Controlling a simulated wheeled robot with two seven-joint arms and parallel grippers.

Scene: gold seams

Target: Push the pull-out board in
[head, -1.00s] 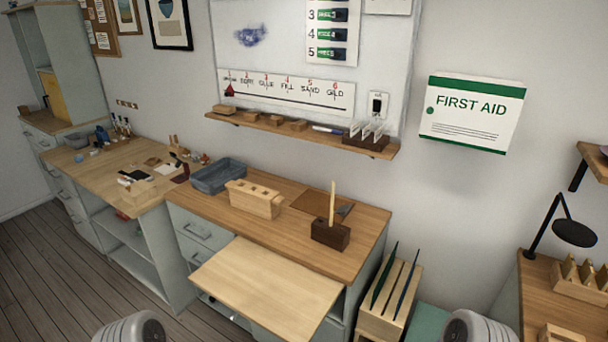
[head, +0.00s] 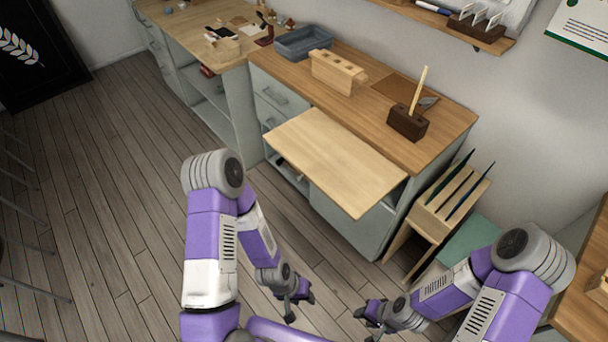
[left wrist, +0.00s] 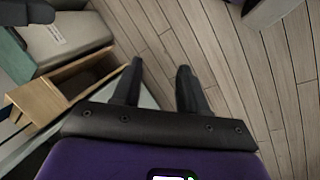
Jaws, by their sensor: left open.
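The pull-out board (head: 335,160) is a pale wooden panel. It sticks out from the front of the cabinet, below the wooden worktop (head: 375,105). My left gripper (head: 300,298) is low over the floor, in front of and below the board, apart from it. In the left wrist view its two dark fingers (left wrist: 158,88) are spread with nothing between them. My right gripper (head: 365,315) is also low, to the right of the left one and apart from the board. Its fingers are too small to read clearly.
On the worktop stand a wooden block with holes (head: 338,72), a dark block with a stick (head: 408,122) and a grey-blue bin (head: 303,42). A wooden rack (head: 435,215) stands right of the cabinet.

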